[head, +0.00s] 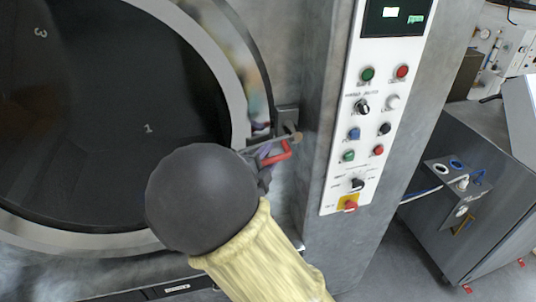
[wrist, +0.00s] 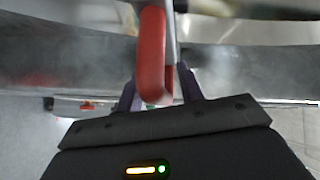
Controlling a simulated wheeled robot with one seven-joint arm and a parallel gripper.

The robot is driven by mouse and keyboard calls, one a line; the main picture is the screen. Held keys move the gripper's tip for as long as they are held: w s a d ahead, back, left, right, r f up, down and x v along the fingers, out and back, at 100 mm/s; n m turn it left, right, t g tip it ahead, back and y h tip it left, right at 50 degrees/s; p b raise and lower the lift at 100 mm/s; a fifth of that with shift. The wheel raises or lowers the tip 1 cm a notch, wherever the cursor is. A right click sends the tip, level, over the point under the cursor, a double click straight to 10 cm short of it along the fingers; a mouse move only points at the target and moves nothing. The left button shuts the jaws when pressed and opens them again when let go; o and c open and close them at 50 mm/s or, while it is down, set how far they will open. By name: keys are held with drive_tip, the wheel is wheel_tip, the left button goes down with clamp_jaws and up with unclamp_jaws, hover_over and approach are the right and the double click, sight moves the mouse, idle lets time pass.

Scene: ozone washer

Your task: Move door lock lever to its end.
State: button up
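The door lock lever (head: 272,156) is a red bent handle on a metal bar, beside the right edge of the round washer door. In the wrist view the red handle (wrist: 151,55) stands upright in the middle, with a grey bar beside it. My gripper (wrist: 158,80) has one dark purple finger on each side of the handle, close in against it, and looks shut on it. In the head view my gripper (head: 264,153) is at the lever, mostly hidden behind my round wrist. Exact finger contact is hard to see.
The round door (head: 90,115) with dark glass fills the left. A metal latch block (head: 287,115) sits above the lever. A control panel (head: 375,115) with buttons and a screen stands close to the right. A steel cabinet (head: 480,190) is farther right, with floor between.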

drive_tip(key=shift+c, duration=0.2)
clamp_jaws()
drive_tip(key=shift+d+f, duration=0.1)
drive_tip(key=shift+f, duration=0.1)
